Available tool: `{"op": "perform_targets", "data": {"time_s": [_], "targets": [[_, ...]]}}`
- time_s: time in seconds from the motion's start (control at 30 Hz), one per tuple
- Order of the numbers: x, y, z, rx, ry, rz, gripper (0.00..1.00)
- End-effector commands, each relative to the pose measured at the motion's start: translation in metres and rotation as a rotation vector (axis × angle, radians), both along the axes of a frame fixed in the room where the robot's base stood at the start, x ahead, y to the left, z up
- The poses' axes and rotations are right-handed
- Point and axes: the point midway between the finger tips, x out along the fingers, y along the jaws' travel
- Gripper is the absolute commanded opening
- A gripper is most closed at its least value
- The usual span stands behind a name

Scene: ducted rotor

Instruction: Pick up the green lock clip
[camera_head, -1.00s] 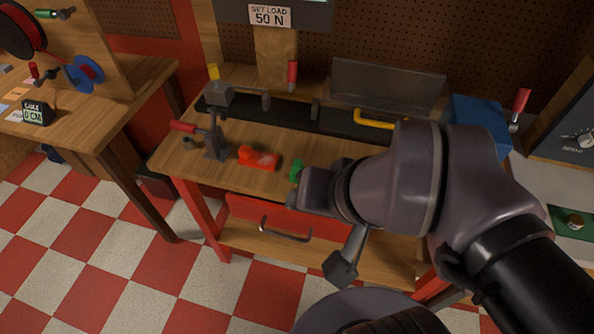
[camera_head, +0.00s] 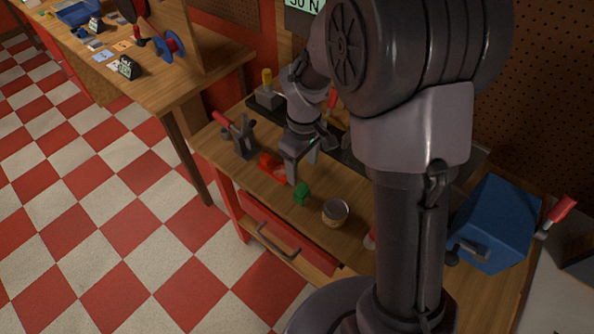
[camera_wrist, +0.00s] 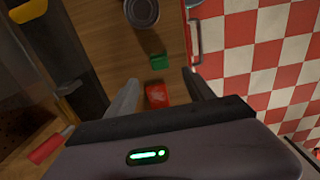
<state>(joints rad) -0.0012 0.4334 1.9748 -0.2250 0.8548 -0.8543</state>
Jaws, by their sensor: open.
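The green lock clip (camera_head: 301,194) stands on the wooden bench top near its front edge. It also shows in the wrist view (camera_wrist: 158,62), just beyond my fingertips and roughly centred between them. My gripper (camera_head: 302,168) points down over the bench, open and empty, behind and a little left of the clip. In the wrist view my gripper (camera_wrist: 160,79) has its two fingers spread, with a red part (camera_wrist: 157,94) seen between them. That red part (camera_head: 272,167) lies on the bench left of the clip. I cannot tell the exact fingertip height.
A round tin (camera_head: 335,211) stands right of the clip. A grey clamp with a red handle (camera_head: 241,138) stands at the bench's left. A blue box (camera_head: 494,222) is at the right. A drawer handle (camera_head: 276,243) sticks out in front.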

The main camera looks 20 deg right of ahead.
Motion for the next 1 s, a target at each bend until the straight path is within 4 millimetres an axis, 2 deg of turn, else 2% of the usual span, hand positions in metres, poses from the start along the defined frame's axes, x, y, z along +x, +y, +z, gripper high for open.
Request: {"op": "perform_targets", "data": {"time_s": [0.03,0.2,0.43,0.6,0.67,0.87,1.0], "targets": [[-0.001,0.0,-0.022,0.0,0.004,-0.001,0.62],[-0.001,0.0,-0.064,0.0,0.003,-0.002,0.62],[0.0,0.0,-0.086,0.001,0.001,-0.004,0.62],[0.0,-0.001,-0.121,0.0,0.001,-0.004,0.62],[0.0,-0.001,-0.129,0.001,0.001,-0.004,0.62],[0.0,-0.001,-0.127,0.001,-0.001,-0.005,0.62],[0.0,-0.001,-0.127,0.001,-0.001,-0.005,0.34]]}}
